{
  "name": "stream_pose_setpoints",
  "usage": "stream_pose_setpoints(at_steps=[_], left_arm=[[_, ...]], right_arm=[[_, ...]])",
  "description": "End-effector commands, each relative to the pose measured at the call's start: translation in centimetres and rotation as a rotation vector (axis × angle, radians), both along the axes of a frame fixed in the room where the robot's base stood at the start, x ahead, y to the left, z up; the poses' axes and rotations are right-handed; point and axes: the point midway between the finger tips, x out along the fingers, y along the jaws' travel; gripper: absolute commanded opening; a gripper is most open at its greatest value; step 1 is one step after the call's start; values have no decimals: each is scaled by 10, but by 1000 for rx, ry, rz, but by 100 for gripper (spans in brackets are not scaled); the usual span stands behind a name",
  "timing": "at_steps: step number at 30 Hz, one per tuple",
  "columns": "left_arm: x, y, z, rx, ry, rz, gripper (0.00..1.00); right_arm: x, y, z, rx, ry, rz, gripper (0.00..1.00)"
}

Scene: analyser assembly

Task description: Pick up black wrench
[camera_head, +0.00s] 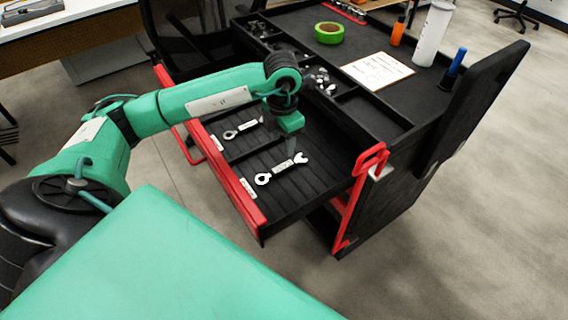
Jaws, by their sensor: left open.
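One wrench (292,166) lies in the nearer part, with a ring end at left and an open jaw at right. My left gripper (281,143) hangs over the drawer, pointing down, open, between and above the two wrenches. Its fingers are faint and grey, and I see nothing between them. My right gripper is not in view.
The drawer's red front edge (236,182) faces my side. The black cart top holds a green tape roll (329,33), a paper sheet (377,71), an orange bottle (398,30) and a white bottle (432,35). A raised black panel (478,95) stands at right.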

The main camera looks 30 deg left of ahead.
Motion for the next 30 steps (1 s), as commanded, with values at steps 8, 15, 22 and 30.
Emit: stream_pose_setpoints(at_steps=[8, 15, 22, 30], left_arm=[[0, -1, -38, -2, 1, -1, 49], [-1, -3, -55, -3, 2, -2, 49], [-1, -4, -88, -4, 1, 1, 49], [0, -4, -92, -4, -2, 0, 45]], right_arm=[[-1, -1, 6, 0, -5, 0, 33], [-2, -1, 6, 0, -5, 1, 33], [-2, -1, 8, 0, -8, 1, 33], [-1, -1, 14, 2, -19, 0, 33]])
